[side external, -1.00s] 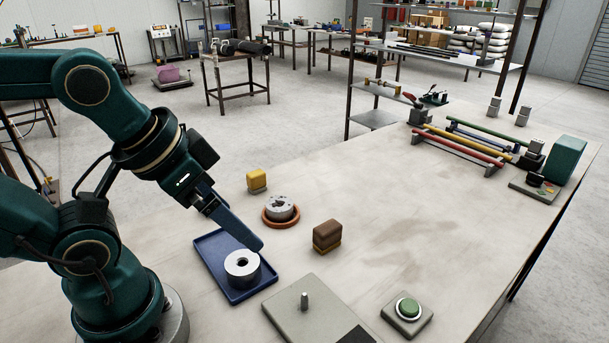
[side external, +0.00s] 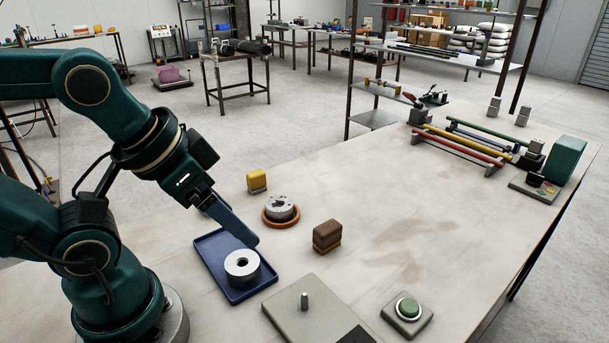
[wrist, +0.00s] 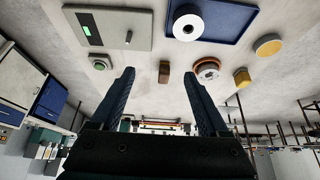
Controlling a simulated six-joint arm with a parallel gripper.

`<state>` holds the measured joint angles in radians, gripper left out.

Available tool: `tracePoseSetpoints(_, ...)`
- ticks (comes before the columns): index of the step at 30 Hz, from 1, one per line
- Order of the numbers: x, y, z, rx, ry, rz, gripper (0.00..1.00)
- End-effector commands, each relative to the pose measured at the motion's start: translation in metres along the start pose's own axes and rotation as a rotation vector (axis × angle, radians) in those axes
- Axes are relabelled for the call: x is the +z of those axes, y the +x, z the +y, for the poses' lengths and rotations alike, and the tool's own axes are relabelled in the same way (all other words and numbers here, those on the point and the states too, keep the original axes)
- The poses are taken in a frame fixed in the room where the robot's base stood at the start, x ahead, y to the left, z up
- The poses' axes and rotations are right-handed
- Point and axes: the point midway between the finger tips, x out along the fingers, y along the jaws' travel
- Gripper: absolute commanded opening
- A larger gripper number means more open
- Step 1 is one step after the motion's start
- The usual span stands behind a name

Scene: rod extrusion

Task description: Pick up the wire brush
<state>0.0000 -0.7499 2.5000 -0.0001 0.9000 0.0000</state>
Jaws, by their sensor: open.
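The likely wire brush, a brown block (side external: 326,235) with a thin yellow-brown lower layer, sits on the table right of my gripper. It also shows in the wrist view (wrist: 164,73), between the two fingertips in the picture but some way off. My gripper (side external: 255,240) has long dark blue fingers and hangs above the blue tray's far right edge, apart from the block. In the wrist view my gripper (wrist: 158,72) has its fingers spread with nothing between them.
A blue tray (side external: 210,256) holds a silver ring (side external: 242,264). Near the brown block stand a metal disc in an orange ring (side external: 281,208), a yellow block (side external: 256,181), a grey plate with a pin (side external: 290,306) and a green button (side external: 408,308). The table right of the block is clear.

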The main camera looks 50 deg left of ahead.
Motion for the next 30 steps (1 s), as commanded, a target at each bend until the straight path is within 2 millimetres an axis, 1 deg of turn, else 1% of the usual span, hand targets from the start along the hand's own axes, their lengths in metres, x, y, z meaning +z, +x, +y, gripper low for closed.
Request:
tracePoseSetpoints(8,0.0,0.0,0.0,0.0,0.001,0.0,0.75)
tracePoseSetpoints(10,-0.003,0.0,0.0,0.0,0.008,0.013,0.75)
tracePoseSetpoints(11,-0.007,-0.001,0.0,0.001,0.012,0.029,0.75)
tracePoseSetpoints(13,-0.025,-0.004,0.001,0.005,0.023,0.092,0.75)
tracePoseSetpoints(17,-0.057,0.001,0.002,0.008,0.038,0.136,0.75)
tracePoseSetpoints(20,-0.081,0.013,0.001,0.009,0.042,0.146,0.75)
tracePoseSetpoints(23,-0.102,0.031,-0.001,0.007,0.046,0.142,0.75)
tracePoseSetpoints(26,-0.119,0.054,-0.005,0.005,0.042,0.124,0.75)
tracePoseSetpoints(27,-0.124,0.064,-0.006,0.003,0.041,0.114,0.75)
tracePoseSetpoints(29,-0.13,0.081,-0.009,0.001,0.037,0.094,0.75)
tracePoseSetpoints(30,-0.132,0.092,-0.011,0.0,0.034,0.08,0.75)
